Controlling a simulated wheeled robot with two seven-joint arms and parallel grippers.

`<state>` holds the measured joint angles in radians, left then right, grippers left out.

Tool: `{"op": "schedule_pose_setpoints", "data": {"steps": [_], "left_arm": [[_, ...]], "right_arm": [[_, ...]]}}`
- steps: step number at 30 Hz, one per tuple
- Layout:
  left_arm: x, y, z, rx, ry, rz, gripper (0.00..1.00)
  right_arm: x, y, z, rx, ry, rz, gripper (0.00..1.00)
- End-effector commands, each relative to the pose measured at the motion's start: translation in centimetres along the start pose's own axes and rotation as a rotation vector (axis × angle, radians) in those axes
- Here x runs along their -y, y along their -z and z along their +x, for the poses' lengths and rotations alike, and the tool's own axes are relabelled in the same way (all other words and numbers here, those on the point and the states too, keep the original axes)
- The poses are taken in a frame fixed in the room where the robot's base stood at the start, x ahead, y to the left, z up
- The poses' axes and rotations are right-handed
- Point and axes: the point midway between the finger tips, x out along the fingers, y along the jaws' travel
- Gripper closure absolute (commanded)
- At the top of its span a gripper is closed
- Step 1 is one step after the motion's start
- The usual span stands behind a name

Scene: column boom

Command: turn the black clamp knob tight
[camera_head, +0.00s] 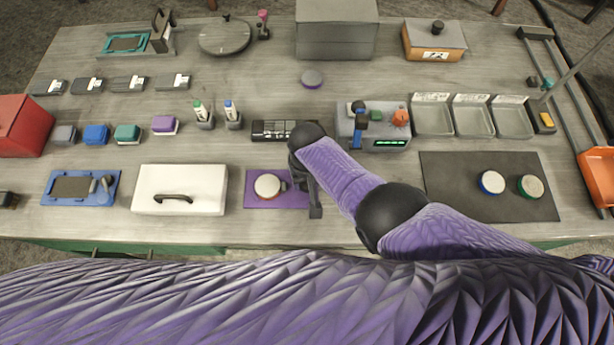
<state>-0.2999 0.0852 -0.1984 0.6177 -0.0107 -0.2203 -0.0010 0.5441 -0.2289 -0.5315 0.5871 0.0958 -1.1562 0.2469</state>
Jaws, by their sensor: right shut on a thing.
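My right gripper (306,195) reaches down beside a purple mat (262,203), just right of a white-topped round piece (267,186) with a reddish rim. Its jaws are shut on a small dark part at the mat's right side. I take this to be the black clamp knob, but the dark fingers hide most of it and its outline is too small to read. My right arm comes in from the lower right and crosses the front of the bench. My left gripper is not in view.
A white box (180,190) with a black handle is left of the purple mat. A dark mat (465,203) with two round pieces is at right. Bare bench (265,95) lies behind.

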Motion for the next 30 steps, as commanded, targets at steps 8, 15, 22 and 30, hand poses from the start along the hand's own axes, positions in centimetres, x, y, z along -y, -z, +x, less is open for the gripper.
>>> {"op": "schedule_pose_setpoints", "data": {"steps": [8,15,22,30], "left_arm": [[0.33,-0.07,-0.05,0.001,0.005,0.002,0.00],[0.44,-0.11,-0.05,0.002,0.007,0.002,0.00],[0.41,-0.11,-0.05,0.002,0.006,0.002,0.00],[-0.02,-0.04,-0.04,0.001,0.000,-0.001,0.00]], "right_arm": [[0.03,0.03,-0.02,-0.001,0.001,0.036,1.00],[0.02,0.03,-0.02,-0.001,0.001,0.038,1.00],[0.02,0.03,-0.02,-0.001,0.001,0.037,0.20],[0.01,0.02,-0.01,-0.001,0.000,0.036,0.10]]}}
